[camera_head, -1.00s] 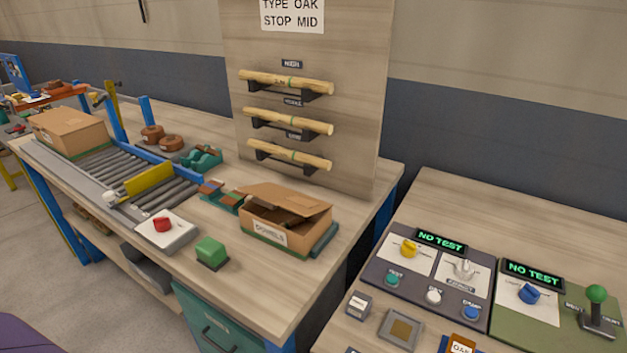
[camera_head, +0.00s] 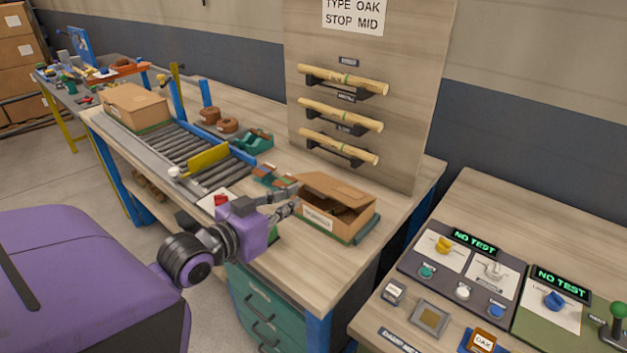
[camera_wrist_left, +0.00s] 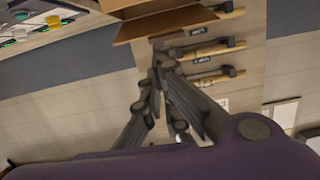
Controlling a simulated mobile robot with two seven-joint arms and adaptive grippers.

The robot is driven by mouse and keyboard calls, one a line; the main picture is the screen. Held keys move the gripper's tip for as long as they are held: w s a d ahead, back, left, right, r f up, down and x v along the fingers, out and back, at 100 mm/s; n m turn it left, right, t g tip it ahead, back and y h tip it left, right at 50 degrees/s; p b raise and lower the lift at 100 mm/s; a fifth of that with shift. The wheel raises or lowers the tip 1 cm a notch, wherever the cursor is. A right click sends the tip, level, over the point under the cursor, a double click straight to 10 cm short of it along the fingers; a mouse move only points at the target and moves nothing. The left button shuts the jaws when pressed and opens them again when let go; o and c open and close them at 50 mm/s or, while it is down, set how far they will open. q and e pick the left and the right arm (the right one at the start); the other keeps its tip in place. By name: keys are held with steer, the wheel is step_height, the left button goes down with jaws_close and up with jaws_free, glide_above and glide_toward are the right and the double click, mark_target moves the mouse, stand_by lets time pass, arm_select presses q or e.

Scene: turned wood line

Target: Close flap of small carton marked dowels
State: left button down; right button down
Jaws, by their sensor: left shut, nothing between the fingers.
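The small carton marked dowels (camera_head: 318,217) stands on the wooden bench in the head view. One brown flap (camera_head: 340,190) on its far side slants over the top, and the inside still shows dark through a gap. My left gripper (camera_head: 296,199) is shut and empty, with its fingertips close to the carton's left end; I cannot tell whether they touch it. In the left wrist view, the shut fingers (camera_wrist_left: 160,62) point toward a cardboard flap (camera_wrist_left: 165,22) at the top of the picture. My right gripper is not in view.
A rack with several dowels (camera_head: 340,115) stands behind the carton. A roller conveyor (camera_head: 190,150) with a larger closed carton (camera_head: 135,105) is to the left. A control panel (camera_head: 470,265) is at the right. Green tape dispenser (camera_head: 252,141) sits behind the conveyor.

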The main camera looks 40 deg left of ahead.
arm_select(q)
step_height(320, 180, up, 4)
steer(key=w+a+t, duration=0.1)
steer(key=w, duration=0.1)
steer(key=w+p, duration=0.1)
steer(key=w, duration=0.8)
steer(key=f, duration=0.1)
steer(key=s+f, duration=0.1)
steer(key=f, duration=0.2)
steer(key=shift+s+d, duration=0.15)
steer(key=shift+d, duration=0.2)
